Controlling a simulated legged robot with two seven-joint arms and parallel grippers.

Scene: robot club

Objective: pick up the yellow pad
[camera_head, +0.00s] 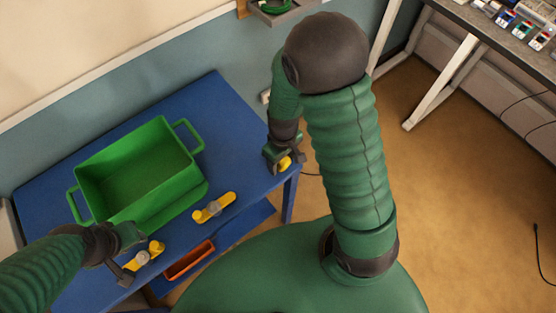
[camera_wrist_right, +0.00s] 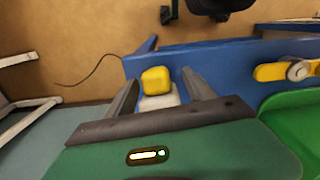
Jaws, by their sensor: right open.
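The yellow pad (camera_head: 285,163) is at the right end of the blue table, mostly covered by my right gripper (camera_head: 280,155) in the head view. In the right wrist view the pad (camera_wrist_right: 156,79) is a rounded yellow block on a pale grey base, between the two spread fingers of my right gripper (camera_wrist_right: 161,84). The right gripper is open, with a visible gap on each side of the pad. My left gripper (camera_head: 127,258) is at the table's front left, beside a yellow bar with a grey knob (camera_head: 144,256); its jaw gap is unclear.
A green handled crate (camera_head: 135,175) stands empty on the blue table (camera_head: 215,110). Another yellow bar with a knob (camera_head: 214,207) lies in front of it. An orange bin (camera_head: 190,260) sits below the table edge. The floor at right is mostly clear.

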